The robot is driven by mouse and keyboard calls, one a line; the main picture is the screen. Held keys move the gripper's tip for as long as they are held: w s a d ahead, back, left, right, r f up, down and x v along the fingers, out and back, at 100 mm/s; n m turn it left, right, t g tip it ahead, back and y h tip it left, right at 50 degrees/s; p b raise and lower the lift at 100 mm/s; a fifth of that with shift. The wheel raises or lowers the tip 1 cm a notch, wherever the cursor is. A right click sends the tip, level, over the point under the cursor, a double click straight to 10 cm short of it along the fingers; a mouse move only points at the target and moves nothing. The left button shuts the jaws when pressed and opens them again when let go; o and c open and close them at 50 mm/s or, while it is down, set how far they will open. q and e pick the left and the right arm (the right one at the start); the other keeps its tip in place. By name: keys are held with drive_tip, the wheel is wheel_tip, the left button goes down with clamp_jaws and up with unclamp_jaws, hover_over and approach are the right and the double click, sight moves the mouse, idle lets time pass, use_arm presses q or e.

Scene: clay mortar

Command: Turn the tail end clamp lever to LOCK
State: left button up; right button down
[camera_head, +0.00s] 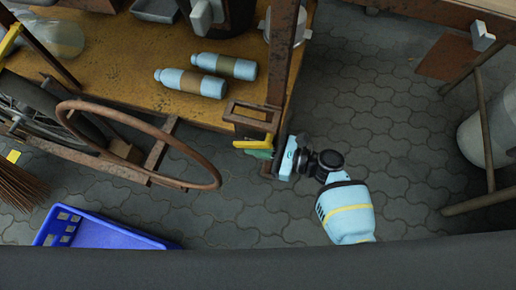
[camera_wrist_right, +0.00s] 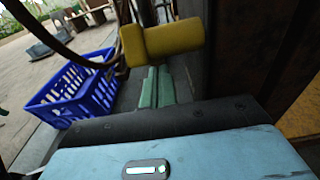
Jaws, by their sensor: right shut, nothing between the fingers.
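A yellow clamp lever (camera_head: 252,143) sits at the lower right end of the wooden stand, beside a brown metal bracket, its handle pointing left. The lever also shows large in the right wrist view (camera_wrist_right: 165,40), just beyond my fingertips. My right gripper (camera_head: 260,154) is shut and empty, its green fingers together right beside the lever; the fingers also show in the right wrist view (camera_wrist_right: 157,85). I cannot tell whether they touch the lever. No LOCK mark can be read. My left gripper is not in view.
A rusty hoop (camera_head: 215,160) and a spoked wheel (camera_head: 45,110) are left of the lever. Two pale blue bottles (camera_head: 190,82) lie on the wooden table (camera_head: 120,70). A blue crate (camera_head: 100,232) stands at lower left.

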idle(0.4)
drive_tip(key=p+v, duration=0.2)
drive_tip(key=v, duration=0.5)
drive_tip(key=shift+d, duration=0.4)
drive_tip(key=shift+s, duration=0.2)
